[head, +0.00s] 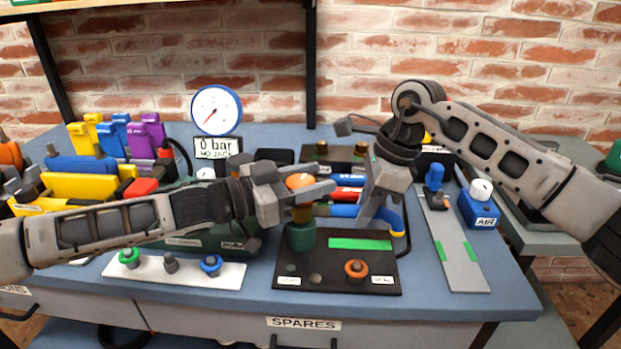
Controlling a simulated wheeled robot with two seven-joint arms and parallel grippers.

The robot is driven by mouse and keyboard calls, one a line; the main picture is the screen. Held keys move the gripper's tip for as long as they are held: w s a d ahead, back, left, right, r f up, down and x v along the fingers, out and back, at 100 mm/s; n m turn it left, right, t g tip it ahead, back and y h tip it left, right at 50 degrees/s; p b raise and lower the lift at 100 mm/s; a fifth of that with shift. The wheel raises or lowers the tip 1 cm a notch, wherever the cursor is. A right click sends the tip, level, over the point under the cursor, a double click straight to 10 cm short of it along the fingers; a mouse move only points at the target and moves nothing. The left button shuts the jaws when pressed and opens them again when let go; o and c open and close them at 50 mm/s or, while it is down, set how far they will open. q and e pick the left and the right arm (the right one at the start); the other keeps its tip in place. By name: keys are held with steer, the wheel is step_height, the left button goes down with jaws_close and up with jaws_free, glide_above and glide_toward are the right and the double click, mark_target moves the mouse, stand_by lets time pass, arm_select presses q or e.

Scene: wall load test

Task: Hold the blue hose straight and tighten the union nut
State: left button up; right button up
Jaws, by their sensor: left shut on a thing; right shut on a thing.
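The blue hose (345,211) runs sideways just right of the green fitting (301,238) on the black board, and its right end bends down in yellow and blue. A brass-coloured part, seemingly the union nut (302,214), sits above the green fitting, below an orange rounded top (299,181). My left gripper (312,198) reaches in from the left, shut with its fingers around the orange-topped part. My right gripper (377,219) points down, shut on the blue hose. Its fingers hide part of the hose, and the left fingers hide part of the nut.
The black board (330,283) has a green strip and an orange ring. A white strip (172,273) with several fittings lies left. A grey plate (453,245) and blue AIR box (479,206) stand right. The gauge (216,110) sits above a "0 bar" sign (217,147). Coloured clips crowd the left back.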

arm_select(q)
steer(key=shift+s+d, duration=0.1)
steer(key=o, duration=1)
steer(key=shift+a, duration=0.4)
steer(key=v, duration=1.1)
steer(key=shift+s+a, duration=0.1)
steer(key=shift+s, duration=0.1)
